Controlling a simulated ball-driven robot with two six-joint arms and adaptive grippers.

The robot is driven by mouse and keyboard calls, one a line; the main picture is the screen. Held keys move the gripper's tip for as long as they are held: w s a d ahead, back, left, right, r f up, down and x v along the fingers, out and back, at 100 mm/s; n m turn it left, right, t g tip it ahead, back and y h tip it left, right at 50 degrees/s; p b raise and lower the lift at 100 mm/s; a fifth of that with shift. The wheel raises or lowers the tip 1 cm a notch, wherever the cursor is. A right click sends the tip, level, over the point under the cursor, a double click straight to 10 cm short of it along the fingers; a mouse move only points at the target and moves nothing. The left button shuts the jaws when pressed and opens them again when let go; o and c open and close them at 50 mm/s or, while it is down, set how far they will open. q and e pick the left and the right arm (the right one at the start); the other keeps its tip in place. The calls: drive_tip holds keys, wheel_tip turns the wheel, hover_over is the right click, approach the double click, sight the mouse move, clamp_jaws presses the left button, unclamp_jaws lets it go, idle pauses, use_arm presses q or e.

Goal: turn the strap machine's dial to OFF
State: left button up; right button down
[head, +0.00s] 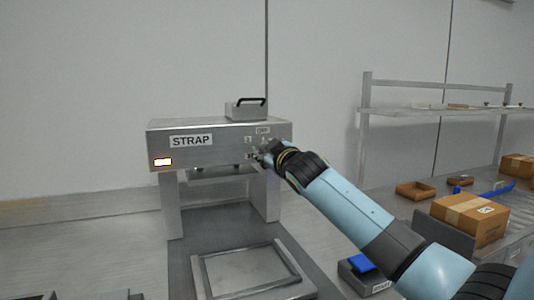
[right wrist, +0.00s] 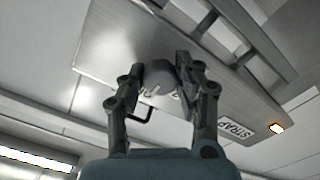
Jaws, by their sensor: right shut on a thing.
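The strap machine (head: 222,143) is a grey metal box on legs with a STRAP label and a lit orange-white lamp (head: 162,162) at its lower left. It also shows tilted in the right wrist view (right wrist: 215,95). My right gripper (head: 259,153) is at the right part of the machine's front face. In the right wrist view my right gripper (right wrist: 170,75) is shut on the grey round dial (right wrist: 158,72), one finger on each side. My left gripper is in neither view.
A black-handled box (head: 246,111) stands on top of the machine. A framed plate (head: 247,272) lies below in front.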

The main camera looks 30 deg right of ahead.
drive_tip(key=shift+f, duration=0.15)
idle(0.3)
drive_tip(key=c, duration=0.9)
unclamp_jaws()
drive_tip(key=v, duration=1.2)
